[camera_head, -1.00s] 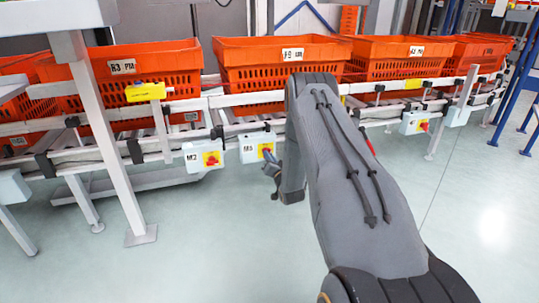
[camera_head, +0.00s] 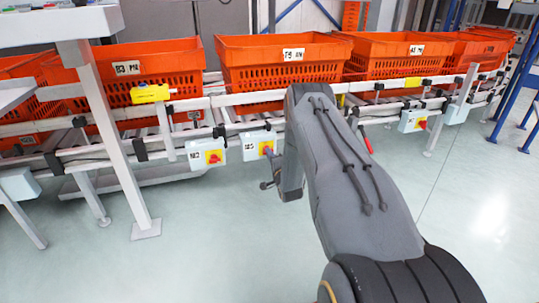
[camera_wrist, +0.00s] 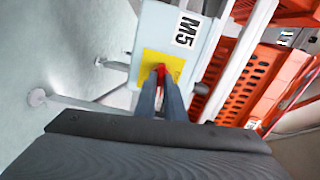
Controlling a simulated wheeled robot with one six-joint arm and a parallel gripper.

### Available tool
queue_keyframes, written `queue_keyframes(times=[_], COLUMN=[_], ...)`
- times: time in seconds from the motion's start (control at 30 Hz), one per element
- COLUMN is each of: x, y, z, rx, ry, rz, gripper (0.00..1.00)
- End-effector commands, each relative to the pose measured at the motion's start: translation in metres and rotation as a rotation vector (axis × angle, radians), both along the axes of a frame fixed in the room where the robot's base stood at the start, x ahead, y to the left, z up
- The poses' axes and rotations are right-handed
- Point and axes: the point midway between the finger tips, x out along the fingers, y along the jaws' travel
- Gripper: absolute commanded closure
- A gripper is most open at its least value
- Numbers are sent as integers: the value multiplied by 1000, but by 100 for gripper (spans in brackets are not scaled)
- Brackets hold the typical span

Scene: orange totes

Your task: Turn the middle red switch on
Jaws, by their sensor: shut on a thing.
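The middle red switch (camera_wrist: 161,70) sits on a yellow plate (camera_wrist: 172,63) on a pale box (camera_wrist: 150,27) labelled M5. In the wrist view, the two dark fingers of my gripper (camera_wrist: 162,80) are closed around the switch knob, one on each side. The top of the knob shows between the fingertips. In the head view, the M5 box (camera_head: 250,147) hangs on the conveyor's front rail. There my arm stands just right of it, and the switch and fingertips are small and hard to make out.
The M2 box (camera_head: 198,153) with its own red switch (camera_head: 214,158) hangs to the left. Another switch box (camera_head: 410,121) hangs to the right, beyond my arm. Orange totes (camera_head: 265,72) stand on the conveyor behind. A white table leg (camera_head: 113,150) stands at left. The floor in front is clear.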

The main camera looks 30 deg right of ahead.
Motion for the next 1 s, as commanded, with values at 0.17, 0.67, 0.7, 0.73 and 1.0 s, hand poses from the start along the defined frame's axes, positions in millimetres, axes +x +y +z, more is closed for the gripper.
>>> queue_keyframes(times=[0.17,0.67,0.7,0.73,1.0], x=[-1,0,0,0,0], y=[0,0,0,0,0], z=[-1,-1,-1,-1,0], rx=[77,134,134,134,133], ry=[-12,-23,-23,-23,-23], rz=[0,0,0,0,0], gripper=[100,100,100,100,72])
